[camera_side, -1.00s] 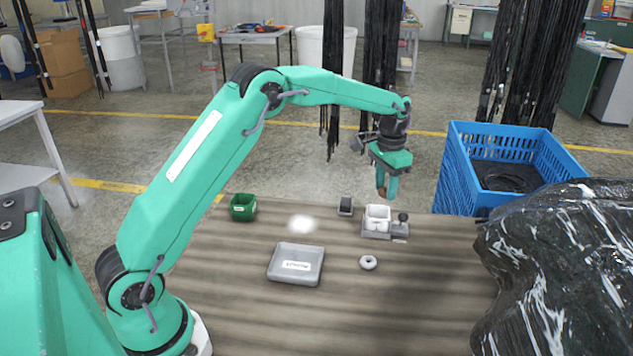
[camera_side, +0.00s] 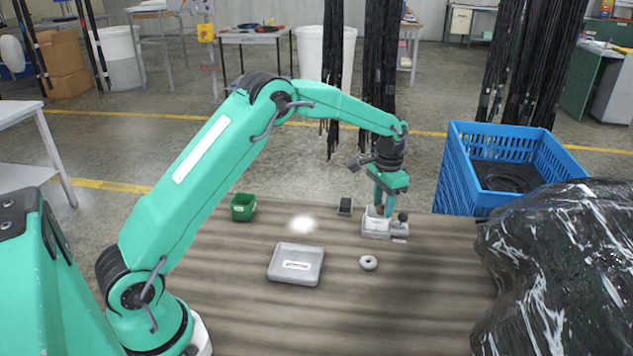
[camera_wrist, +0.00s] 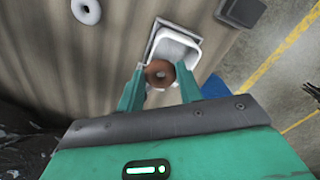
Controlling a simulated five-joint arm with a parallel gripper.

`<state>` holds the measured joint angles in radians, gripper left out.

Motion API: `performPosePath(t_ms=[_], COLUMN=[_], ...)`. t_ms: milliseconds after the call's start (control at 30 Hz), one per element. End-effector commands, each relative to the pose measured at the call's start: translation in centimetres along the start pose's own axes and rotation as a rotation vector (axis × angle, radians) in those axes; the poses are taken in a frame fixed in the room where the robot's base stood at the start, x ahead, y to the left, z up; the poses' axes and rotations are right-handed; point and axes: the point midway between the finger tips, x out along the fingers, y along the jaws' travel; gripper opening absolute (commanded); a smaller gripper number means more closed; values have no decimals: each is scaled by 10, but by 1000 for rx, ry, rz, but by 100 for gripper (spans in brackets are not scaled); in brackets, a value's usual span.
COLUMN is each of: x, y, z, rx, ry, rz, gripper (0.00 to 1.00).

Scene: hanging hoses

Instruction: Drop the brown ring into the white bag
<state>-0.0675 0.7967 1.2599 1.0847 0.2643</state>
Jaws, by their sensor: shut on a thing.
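The white bag (camera_side: 371,225) is a small open-topped white container on a grey base at the far side of the table. It also shows in the wrist view (camera_wrist: 180,45), with its opening facing up. My gripper (camera_side: 382,207) is low over the bag, pointing down, with its tips at about rim height. In the wrist view my gripper (camera_wrist: 159,82) is shut on the brown ring (camera_wrist: 159,73), which sits between the fingertips. The ring overlaps the bag's near edge in that view. I cannot tell whether it touches the bag.
A dark round-topped piece (camera_side: 403,217) stands right beside the bag. A white ring (camera_side: 368,263), a grey tray (camera_side: 282,275), a green bin (camera_side: 243,207) and a small dark-topped box (camera_side: 345,206) are on the table. A blue crate (camera_side: 455,170) and a shiny black bundle (camera_side: 560,270) are at right.

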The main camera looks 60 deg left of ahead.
Motion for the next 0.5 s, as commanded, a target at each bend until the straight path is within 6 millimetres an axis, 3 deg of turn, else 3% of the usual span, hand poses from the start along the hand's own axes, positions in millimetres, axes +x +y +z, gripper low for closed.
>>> performPosePath(t_ms=[433,467,500], x=[7,7,7], y=[0,0,0], z=[0,0,0], rx=[0,0,0], ry=[0,0,0], rz=[0,0,0], gripper=[14,39,47])
